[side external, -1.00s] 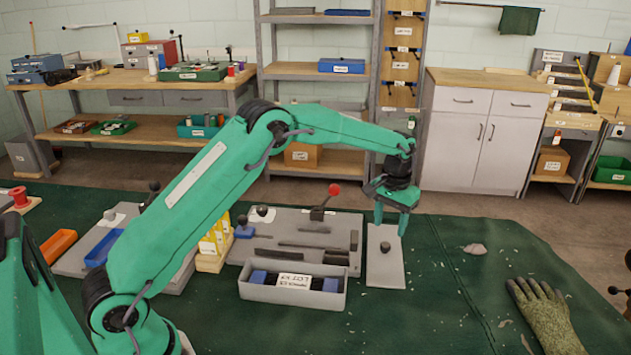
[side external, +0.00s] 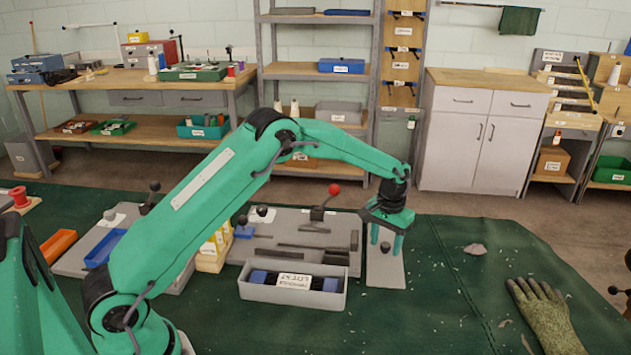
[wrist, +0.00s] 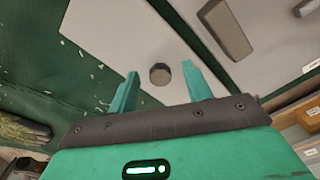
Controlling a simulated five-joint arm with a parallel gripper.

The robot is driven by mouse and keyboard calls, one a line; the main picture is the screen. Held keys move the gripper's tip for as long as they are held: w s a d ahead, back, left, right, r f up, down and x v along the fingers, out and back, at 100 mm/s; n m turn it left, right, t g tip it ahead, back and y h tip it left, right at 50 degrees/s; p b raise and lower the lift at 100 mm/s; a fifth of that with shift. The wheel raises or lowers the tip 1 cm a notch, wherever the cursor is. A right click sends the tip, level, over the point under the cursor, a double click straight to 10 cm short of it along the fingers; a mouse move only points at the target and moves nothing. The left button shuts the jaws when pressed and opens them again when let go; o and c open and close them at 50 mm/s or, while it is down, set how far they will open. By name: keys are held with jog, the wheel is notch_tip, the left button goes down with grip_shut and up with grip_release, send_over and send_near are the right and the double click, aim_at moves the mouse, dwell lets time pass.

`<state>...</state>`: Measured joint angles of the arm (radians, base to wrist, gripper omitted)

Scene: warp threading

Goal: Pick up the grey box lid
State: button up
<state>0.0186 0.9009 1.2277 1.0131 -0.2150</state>
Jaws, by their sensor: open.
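The grey box lid (side external: 387,274) is a flat grey plate lying on the green mat, with a small dark knob (side external: 385,246) on top. My gripper (side external: 386,244) points down over the lid, its fingers open on either side of the knob in the side view. In the wrist view the lid (wrist: 110,35) lies beyond my gripper (wrist: 160,72), and the dark knob (wrist: 160,75) shows between the two green fingertips. I cannot tell whether a finger touches the knob.
An open grey box (side external: 292,302) with a white label and dark and blue contents stands left of the lid. Behind it is a grey board (side external: 290,220) with dark bars and a red-knobbed lever (side external: 333,190). A glove (side external: 545,310) lies right; the mat between is mostly clear.

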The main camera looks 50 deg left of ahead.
aim_at(385, 245)
dwell(0.4)
jog(key=c, duration=1.1)
jog(key=shift+r, duration=0.1)
jog(key=shift+r, duration=0.45)
notch_tip(385, 245, up, 3)
jog(key=shift+r, duration=0.1)
jog(key=s+d+r, duration=0.6)
jog(key=d, duration=0.4)
jog(key=shift+r, duration=0.4)
jog(key=shift+s+a, duration=0.1)
jog(key=shift+a, duration=0.05)
